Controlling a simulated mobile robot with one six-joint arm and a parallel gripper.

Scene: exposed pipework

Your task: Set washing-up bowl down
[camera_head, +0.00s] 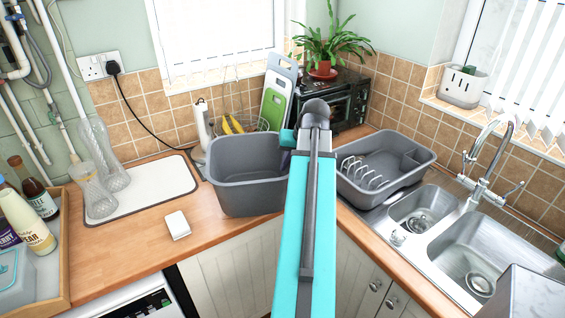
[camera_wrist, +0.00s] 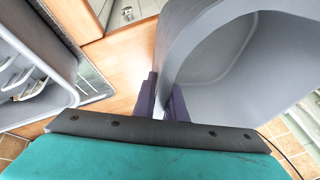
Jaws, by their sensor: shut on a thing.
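The grey washing-up bowl (camera_head: 243,190) is upright in the corner of the wooden worktop in the head view, left of my teal arm. I cannot tell whether its base touches the worktop. In the wrist view the bowl (camera_wrist: 187,70) fills the right side. The dark purple fingers of my gripper (camera_wrist: 162,98) are shut on its rim, one on each side of the wall. In the head view my arm hides the bowl's right end and most of my gripper.
A grey dish drainer (camera_head: 385,165) stands right of my arm beside the steel sink (camera_head: 480,255). A wire fruit basket (camera_head: 236,118), green chopping board (camera_head: 275,105) and black oven (camera_head: 345,105) stand behind. A white mat (camera_head: 150,190) and small white block (camera_head: 177,225) lie left, with bare worktop between.

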